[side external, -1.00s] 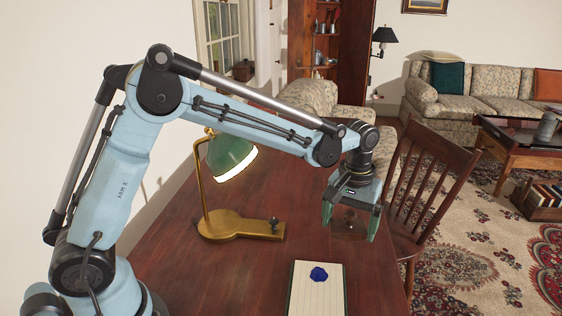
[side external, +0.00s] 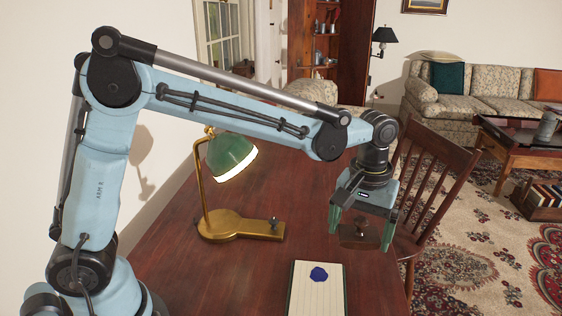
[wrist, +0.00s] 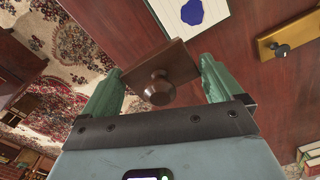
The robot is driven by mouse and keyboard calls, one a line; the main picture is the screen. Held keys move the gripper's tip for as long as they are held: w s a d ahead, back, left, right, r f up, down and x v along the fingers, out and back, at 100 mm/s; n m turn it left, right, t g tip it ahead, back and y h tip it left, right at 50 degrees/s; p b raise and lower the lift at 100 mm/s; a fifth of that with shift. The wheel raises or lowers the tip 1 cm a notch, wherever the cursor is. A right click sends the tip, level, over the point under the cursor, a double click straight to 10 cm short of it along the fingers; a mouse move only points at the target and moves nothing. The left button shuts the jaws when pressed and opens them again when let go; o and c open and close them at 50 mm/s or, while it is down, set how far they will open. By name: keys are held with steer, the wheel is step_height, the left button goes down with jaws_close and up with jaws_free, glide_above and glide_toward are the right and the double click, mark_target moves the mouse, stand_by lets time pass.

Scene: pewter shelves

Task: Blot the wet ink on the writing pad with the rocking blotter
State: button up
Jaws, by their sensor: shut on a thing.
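The writing pad (side external: 317,298) lies flat at the front of the table, with a dark blue ink blot (side external: 319,274) near its far end. The pad (wrist: 173,22) and the blot (wrist: 205,11) also show at the top of the wrist view. My gripper (side external: 360,237) is shut on the rocking blotter, a brown wooden block with a round knob. In the wrist view the blotter (wrist: 178,62) sits between the two green fingers, its knob toward my wrist. It is beyond the pad and to its right in the side view. Its underside is hidden; its exact height is unclear.
A brass lamp with a green shade (side external: 231,157) stands on the table (side external: 190,270), left of my gripper. Its brass base (side external: 232,226) reaches toward the table's middle. A wooden chair (side external: 428,180) stands close behind my gripper, at the right. Table between lamp and pad is clear.

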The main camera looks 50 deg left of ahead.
glide_toward(318, 274)
steer(key=shift+f, duration=2.85)
steer(key=shift+f, duration=0.55)
steer(key=shift+r, duration=0.1)
step_height(318, 274, up, 7)
stand_by(1.1)
stand_by(0.3)
